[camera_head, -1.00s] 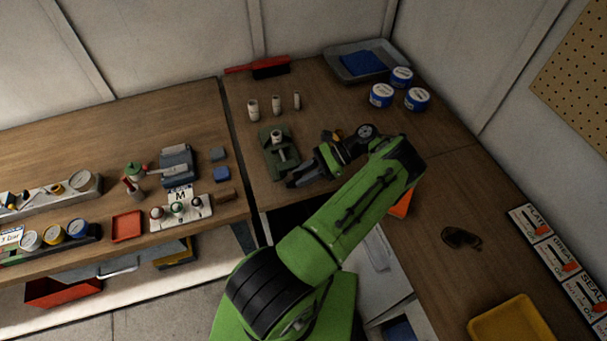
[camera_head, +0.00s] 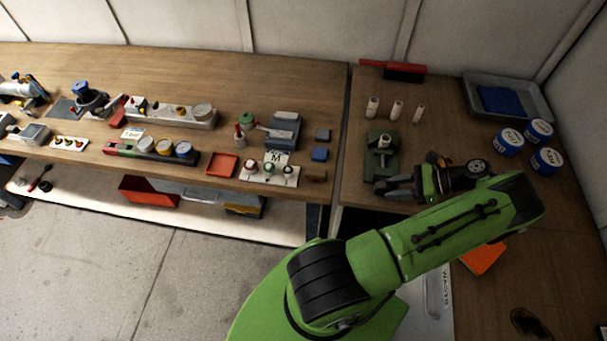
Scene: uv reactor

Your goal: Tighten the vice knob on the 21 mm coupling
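The green vice (camera_head: 381,163) stands on the right bench near its front left edge. A pale cylindrical coupling (camera_head: 385,141) sits upright in it; its size marking is too small to read. My gripper (camera_head: 381,188) reaches in from the right, its dark fingers pointing left at the near end of the vice. The vice knob cannot be made out; it may be hidden by the fingers. I cannot tell whether the fingers touch it, or whether they are open or shut.
Three pale cylinders (camera_head: 396,110) stand behind the vice, with a red-handled brush (camera_head: 403,72) farther back. Blue-and-white tins (camera_head: 509,141) and a grey tray (camera_head: 474,98) lie to the right. The left bench (camera_head: 200,70) holds several devices; a gap separates the benches.

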